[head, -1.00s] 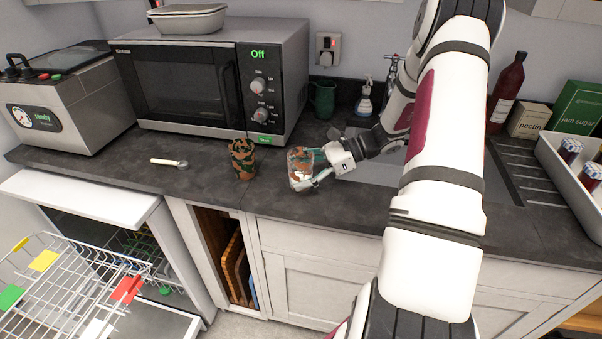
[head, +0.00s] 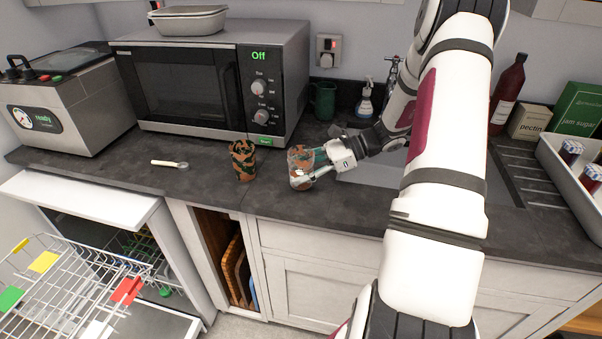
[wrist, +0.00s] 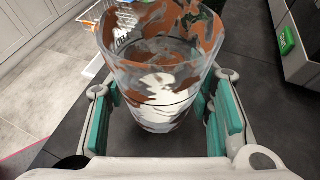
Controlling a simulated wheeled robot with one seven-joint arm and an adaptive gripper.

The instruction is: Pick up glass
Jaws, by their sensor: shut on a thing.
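In the wrist view the glass (wrist: 160,85) sits upright between the two teal-padded fingers (wrist: 165,118), one on each side. I cannot tell whether its base touches the worktop. A second patterned tumbler (head: 243,161), brown, green and black, stands upright to its left, apart from my gripper.
A microwave (head: 210,80) reading "Off" stands behind the glasses. A spoon or scoop (head: 170,163) lies to the left. Below left is an open dishwasher with its rack (head: 70,285) pulled out. At right are a sink drainer, a bottle (head: 507,92) and a white tray (head: 570,175).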

